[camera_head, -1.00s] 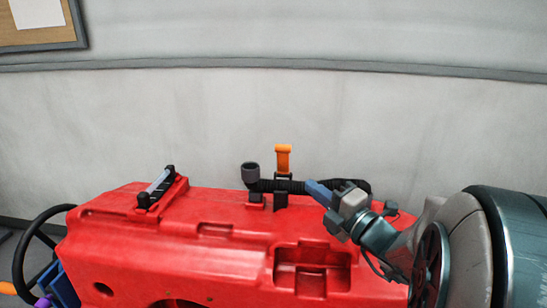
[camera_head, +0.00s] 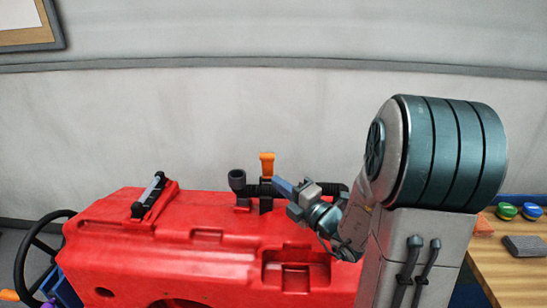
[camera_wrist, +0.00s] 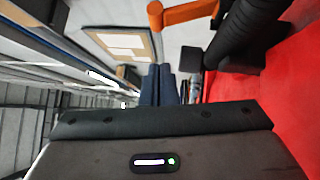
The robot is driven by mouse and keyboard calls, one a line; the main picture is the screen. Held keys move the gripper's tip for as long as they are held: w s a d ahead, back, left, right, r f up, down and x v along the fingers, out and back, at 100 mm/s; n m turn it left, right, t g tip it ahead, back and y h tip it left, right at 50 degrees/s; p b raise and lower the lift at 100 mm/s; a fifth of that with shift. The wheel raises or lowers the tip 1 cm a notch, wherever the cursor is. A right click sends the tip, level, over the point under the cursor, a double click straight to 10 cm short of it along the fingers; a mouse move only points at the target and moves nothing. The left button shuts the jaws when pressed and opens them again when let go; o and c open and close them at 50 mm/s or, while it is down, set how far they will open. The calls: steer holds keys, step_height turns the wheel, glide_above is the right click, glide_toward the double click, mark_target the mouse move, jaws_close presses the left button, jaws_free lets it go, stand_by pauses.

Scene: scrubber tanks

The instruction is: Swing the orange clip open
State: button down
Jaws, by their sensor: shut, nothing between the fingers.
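The orange clip (camera_head: 267,163) stands upright above the black hose (camera_head: 252,190) at the back edge of the red tank (camera_head: 200,215). In the wrist view the orange clip (camera_wrist: 185,14) crosses the top, with the black hose (camera_wrist: 248,35) to its right. My gripper (camera_head: 277,184) is shut and empty, pointing left beside the lower part of the clip. Its dark blue fingers also show together in the wrist view (camera_wrist: 160,84), below the clip in the picture. I cannot tell whether they touch the clip or its black holder.
A black-ended handle (camera_head: 149,196) sits on the tank's left side, and a black steering wheel (camera_head: 42,255) is at far left. A wooden table (camera_head: 505,250) with green and blue round items stands at the right.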

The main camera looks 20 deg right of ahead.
mark_target(264, 159)
steer(key=shift+w+a+r+p, duration=0.15)
steer(key=shift+a+r+p, duration=0.1)
steer(key=shift+p, duration=2)
steer(key=w, duration=0.2)
steer(key=w+p, duration=0.1)
steer(key=w, duration=0.2)
steer(key=shift+a+r, duration=0.15)
steer(key=shift+r, duration=0.05)
steer(key=shift+w+d, duration=0.2)
steer(key=shift+w, duration=0.3)
steer(key=shift+d+r+p, duration=0.1)
steer(key=shift+r+p, duration=0.05)
steer(key=shift+p, duration=0.15)
